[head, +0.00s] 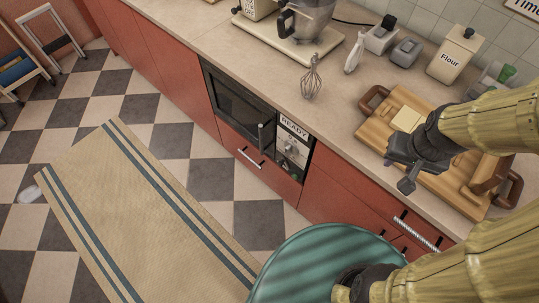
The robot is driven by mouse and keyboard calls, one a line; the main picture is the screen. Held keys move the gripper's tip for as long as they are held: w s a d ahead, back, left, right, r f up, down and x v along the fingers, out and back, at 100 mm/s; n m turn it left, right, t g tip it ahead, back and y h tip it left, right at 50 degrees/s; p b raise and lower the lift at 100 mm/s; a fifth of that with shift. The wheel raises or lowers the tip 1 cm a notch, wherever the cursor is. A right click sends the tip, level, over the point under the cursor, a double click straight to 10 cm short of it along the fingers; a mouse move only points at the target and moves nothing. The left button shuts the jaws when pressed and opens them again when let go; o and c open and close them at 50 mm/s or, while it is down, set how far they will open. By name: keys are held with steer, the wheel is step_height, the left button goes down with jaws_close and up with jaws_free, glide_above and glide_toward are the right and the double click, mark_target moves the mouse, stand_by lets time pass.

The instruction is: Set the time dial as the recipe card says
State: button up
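A built-in oven or microwave (238,107) sits in the red cabinet front below the counter, with a dark door and a vertical handle. Its control panel (292,148) is at the right, with a display reading "READY" and what looks like "0s". Small round knobs show below the display; their marks are too small to read. A card or sign (525,7) on the tiled wall at the top right is cut off; "Time" shows on it. My gripper (398,176) is above the counter's front edge, right of the panel and apart from it. Its finger opening is unclear.
A wooden board (378,128) with a pale yellow square (408,118) lies behind my gripper. A whisk (312,78), mixer (290,35) and flour canister (455,55) stand on the counter. A striped rug (140,215) covers the floor before the oven.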

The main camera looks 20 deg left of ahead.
steer(key=shift+a, duration=0.3)
steer(key=a+f+n+g+h+b, duration=0.1)
steer(key=a+f+n+h+b, duration=0.3)
steer(key=a+f+n+b, duration=0.5)
steer(key=a+f+n+h+b, duration=0.45)
steer(key=f+n, duration=0.25)
steer(key=f, duration=0.6)
steer(key=s+a+f+n+t+b, duration=0.1)
steer(key=a+f+n+t+b, duration=0.1)
steer(key=a+f+n+t, duration=0.2)
steer(key=s+a+f+n+t+y+b, duration=0.1)
steer(key=s+a+f+n+t+b, duration=0.1)
steer(key=a+n+t, duration=0.4)
steer(key=s+a+f+n+t+y+b, duration=0.1)
steer(key=a+f+n+t+b, duration=0.3)
steer(key=a, duration=0.8)
steer(key=shift+s+a+f+n+t, duration=0.3)
steer(key=shift+f+n+t, duration=0.3)
steer(key=shift+f+n, duration=0.3)
steer(key=shift+w, duration=0.1)
